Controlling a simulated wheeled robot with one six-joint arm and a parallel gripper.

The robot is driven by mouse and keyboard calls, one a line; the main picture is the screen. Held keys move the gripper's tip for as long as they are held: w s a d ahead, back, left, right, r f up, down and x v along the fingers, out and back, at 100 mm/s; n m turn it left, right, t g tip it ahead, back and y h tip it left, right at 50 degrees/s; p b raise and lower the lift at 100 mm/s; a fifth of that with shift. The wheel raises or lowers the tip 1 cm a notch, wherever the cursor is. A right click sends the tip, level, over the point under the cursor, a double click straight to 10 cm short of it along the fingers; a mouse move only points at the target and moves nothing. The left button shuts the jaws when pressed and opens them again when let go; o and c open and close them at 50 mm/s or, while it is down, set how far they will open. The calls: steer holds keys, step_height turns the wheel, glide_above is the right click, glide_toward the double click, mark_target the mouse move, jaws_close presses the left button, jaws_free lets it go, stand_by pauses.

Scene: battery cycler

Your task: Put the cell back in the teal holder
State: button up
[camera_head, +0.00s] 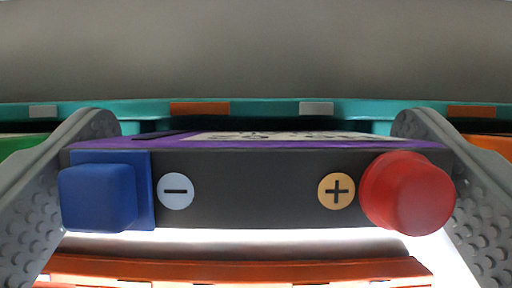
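The cell (257,188) is a dark grey block with a purple top, seen close up across the middle of the view. Its end face has a blue square terminal (98,197) by a minus mark on the left and a red round terminal (408,194) by a plus mark on the right. My gripper (256,180) has one grey finger at each side of the cell, shut on it. The teal holder (258,108) shows as a strip behind the cell, with grey and orange marks along its edge. Its slots are mostly hidden by the cell.
An orange holder or rail (240,270) runs along the bottom of the view, below the cell. A green piece (18,147) shows at the left edge and an orange piece (494,146) at the right edge. A plain grey surface (256,50) fills the top.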

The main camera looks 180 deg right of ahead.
steer(key=shift+r, duration=0.1)
steer(key=shift+s+r, duration=0.1)
steer(key=shift+r, duration=0.15)
steer(key=v, duration=1.1)
steer(key=shift+s+r, duration=0.15)
steer(key=shift+r, duration=0.1)
steer(key=s+f+t, duration=0.3)
steer(key=s+t, duration=0.7)
steer(key=s, duration=2.1)
steer(key=shift+s+t, duration=0.15)
steer(key=shift+t, duration=0.25)
steer(key=shift+c, duration=0.2)
